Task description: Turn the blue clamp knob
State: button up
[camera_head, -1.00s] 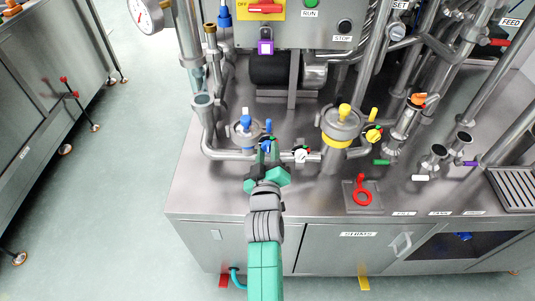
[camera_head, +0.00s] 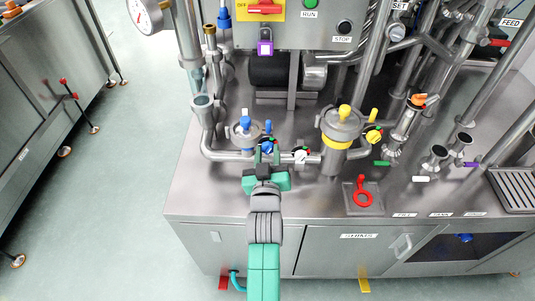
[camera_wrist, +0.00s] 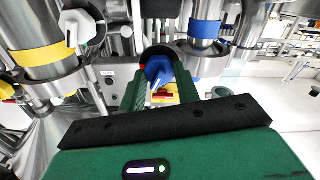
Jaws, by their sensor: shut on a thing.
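The blue clamp knob (camera_head: 267,146) sits low at the right of the left filter housing (camera_head: 246,139), by the horizontal pipe. My green gripper (camera_head: 267,160) reaches it from the front, with its fingers on either side. In the wrist view the blue knob (camera_wrist: 157,69) shows between the two green fingers (camera_wrist: 159,84), which are shut on it. The fingers and the gripper body hide part of the knob and its clamp.
A white knob (camera_head: 301,155) lies just right along the pipe. The yellow-banded filter housing (camera_head: 334,141) stands beyond it. A blue handle (camera_head: 268,126) rises close behind the fingers.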

jog(key=o, duration=1)
jog(key=s+p, duration=0.2)
jog(key=s, duration=0.6)
jog(key=shift+w, duration=0.1)
